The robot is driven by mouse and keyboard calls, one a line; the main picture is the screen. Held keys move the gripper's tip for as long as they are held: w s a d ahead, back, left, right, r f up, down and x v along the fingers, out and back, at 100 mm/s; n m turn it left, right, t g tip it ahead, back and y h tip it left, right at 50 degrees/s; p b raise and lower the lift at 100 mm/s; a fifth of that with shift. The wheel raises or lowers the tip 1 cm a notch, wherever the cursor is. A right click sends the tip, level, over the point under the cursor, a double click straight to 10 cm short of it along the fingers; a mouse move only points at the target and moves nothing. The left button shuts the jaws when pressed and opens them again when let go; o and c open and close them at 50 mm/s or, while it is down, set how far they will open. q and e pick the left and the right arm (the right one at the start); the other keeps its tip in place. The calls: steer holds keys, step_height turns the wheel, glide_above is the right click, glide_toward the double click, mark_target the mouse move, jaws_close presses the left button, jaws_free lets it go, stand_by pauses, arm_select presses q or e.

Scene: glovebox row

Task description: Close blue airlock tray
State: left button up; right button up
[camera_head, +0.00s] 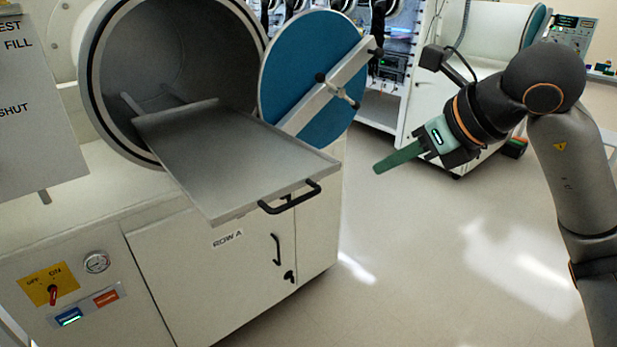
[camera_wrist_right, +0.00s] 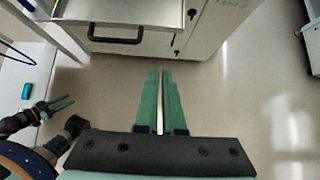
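The grey metal airlock tray (camera_head: 235,160) sticks well out of the round airlock opening, level and empty. Its black bar handle (camera_head: 290,197) is on the front edge; the handle also shows at the top of the right wrist view (camera_wrist_right: 115,38). The blue round door (camera_head: 300,60) with its clamp bar stands swung open at the right of the opening. My right gripper (camera_head: 378,170) is right of the tray, apart from the handle, its green fingers nearly together with nothing between them. My left gripper (camera_wrist_right: 68,102) shows only in the right wrist view, small, its opening unclear.
The white cabinet (camera_head: 215,270) under the tray carries a ROW A label, a door handle and a yellow switch panel (camera_head: 48,284). A sign board (camera_head: 35,110) stands at the left. More glovebox equipment stands behind. The floor (camera_head: 430,270) right of the cabinet is clear.

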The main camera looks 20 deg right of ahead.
steer(key=shift+w+a+f, duration=0.1)
steer(key=shift+w+a, duration=0.05)
jaws_close()
glide_toward(336, 171)
steer(key=w+a+f, duration=0.1)
steer(key=a+f, duration=0.3)
steer(key=f, duration=0.1)
steer(key=shift+w+a+r, duration=0.15)
steer(key=shift+w, duration=0.7)
steer(key=shift+w, duration=0.1)
